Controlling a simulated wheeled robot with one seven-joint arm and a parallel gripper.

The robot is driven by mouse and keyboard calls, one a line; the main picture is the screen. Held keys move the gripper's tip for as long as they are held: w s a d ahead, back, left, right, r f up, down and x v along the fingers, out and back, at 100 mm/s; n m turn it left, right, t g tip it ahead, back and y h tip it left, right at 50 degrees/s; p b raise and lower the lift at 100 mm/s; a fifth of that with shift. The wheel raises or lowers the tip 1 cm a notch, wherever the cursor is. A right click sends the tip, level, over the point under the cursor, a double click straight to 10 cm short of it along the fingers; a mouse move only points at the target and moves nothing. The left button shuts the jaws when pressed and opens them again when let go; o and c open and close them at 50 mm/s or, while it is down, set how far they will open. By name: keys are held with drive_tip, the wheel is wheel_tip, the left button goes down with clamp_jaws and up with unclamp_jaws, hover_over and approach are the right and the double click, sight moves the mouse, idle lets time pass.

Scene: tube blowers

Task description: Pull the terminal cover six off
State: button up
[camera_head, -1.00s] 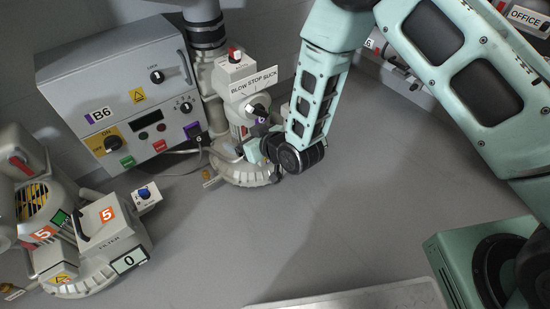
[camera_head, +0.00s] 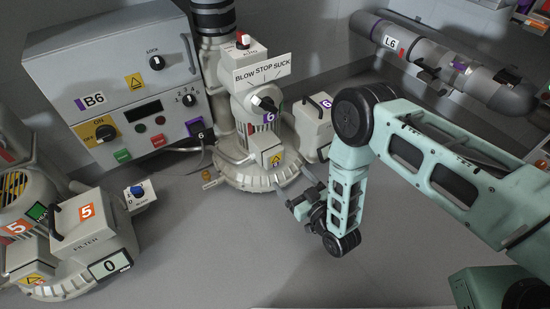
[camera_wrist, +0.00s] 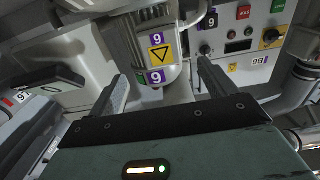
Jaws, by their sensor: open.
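Blower six stands in the middle of the head view with a purple 6 label. A small pale box with a yellow warning triangle, which looks like terminal cover six (camera_head: 264,154), sits low on its front. My gripper (camera_head: 298,186) is open and empty, just to the lower right of the cover, fingers pointing toward the blower. In the wrist view, my gripper's two fingers (camera_wrist: 163,72) are spread wide. The triangle-marked face (camera_wrist: 161,54) shows upside down between and beyond them. The fingers appear apart from it; exact depth is hard to tell.
A filter box labelled 6 (camera_head: 313,128) stands right behind the blower. The control box B6 (camera_head: 120,80) is at the left, with a cable to the blower. Blower five's filter (camera_head: 92,235) is at lower left. Floor in front is clear.

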sight(276, 160)
drive_tip(key=shift+w+a, duration=0.1)
drive_tip(key=shift+b+x, duration=1.8)
drive_tip(key=shift+x, duration=2.6)
drive_tip(key=c, duration=1.3)
drive_tip(key=p+v, duration=0.3)
drive_tip(key=v, duration=0.3)
drive_tip(key=shift+p, duration=0.3)
